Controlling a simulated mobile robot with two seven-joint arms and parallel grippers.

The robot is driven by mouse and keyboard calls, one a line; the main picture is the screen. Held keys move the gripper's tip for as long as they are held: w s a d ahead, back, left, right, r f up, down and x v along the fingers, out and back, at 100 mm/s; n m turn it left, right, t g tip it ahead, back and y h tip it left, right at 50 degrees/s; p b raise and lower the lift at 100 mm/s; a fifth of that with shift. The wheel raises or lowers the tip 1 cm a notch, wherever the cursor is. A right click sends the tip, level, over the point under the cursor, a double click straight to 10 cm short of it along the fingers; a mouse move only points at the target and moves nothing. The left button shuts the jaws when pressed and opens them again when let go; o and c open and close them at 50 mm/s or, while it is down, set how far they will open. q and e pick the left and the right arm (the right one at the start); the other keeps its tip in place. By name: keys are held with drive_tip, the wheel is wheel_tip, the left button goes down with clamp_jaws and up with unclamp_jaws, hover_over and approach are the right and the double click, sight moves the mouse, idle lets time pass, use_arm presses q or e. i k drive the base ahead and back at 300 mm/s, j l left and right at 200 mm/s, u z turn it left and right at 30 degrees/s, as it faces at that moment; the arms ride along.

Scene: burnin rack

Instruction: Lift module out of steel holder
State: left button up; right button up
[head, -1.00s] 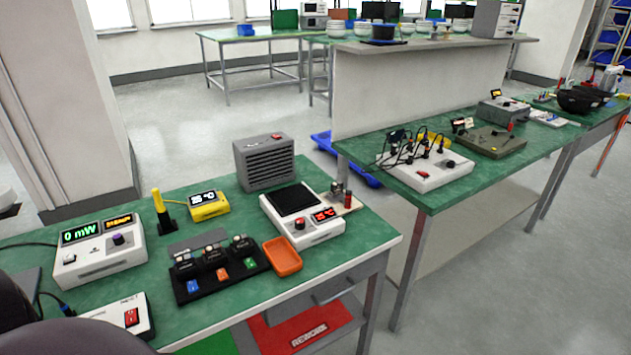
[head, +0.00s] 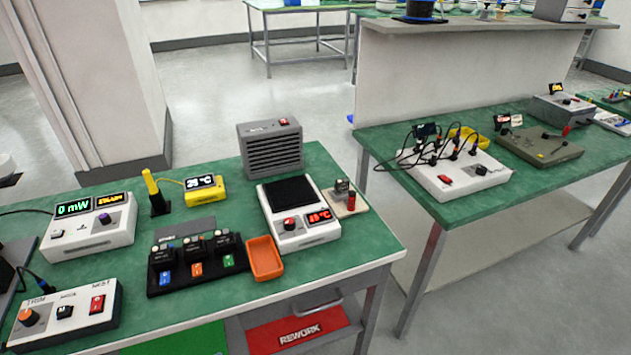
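Neither of my grippers shows in the head view. On the green bench, a small grey metallic holder (head: 342,187) stands on a tan base just right of the white hot plate unit, with a red upright part (head: 351,201) beside it. It is too small to tell whether a module sits in it. A black rack (head: 197,279) near the front of the bench holds three dark modules, with blue, orange and green tabs in front. An empty-looking orange tray (head: 265,258) lies right of the rack.
The white hot plate unit (head: 301,231) reads about 23 °C. A grey fan box (head: 271,149) stands behind it. A power meter (head: 92,227) and a switch box (head: 67,313) are at the left. A second bench (head: 440,213) at the right carries cabled instruments.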

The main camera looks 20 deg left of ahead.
sight(342, 185)
drive_tip(key=i+l+u, duration=0.15)
drive_tip(key=l+u, duration=0.2)
drive_tip(key=i+l+u, duration=0.15)
drive_tip(key=l+u, duration=0.25)
drive_tip(key=i+l+u, duration=0.1)
drive_tip(key=l+u, duration=0.65)
drive_tip(key=j, duration=0.1)
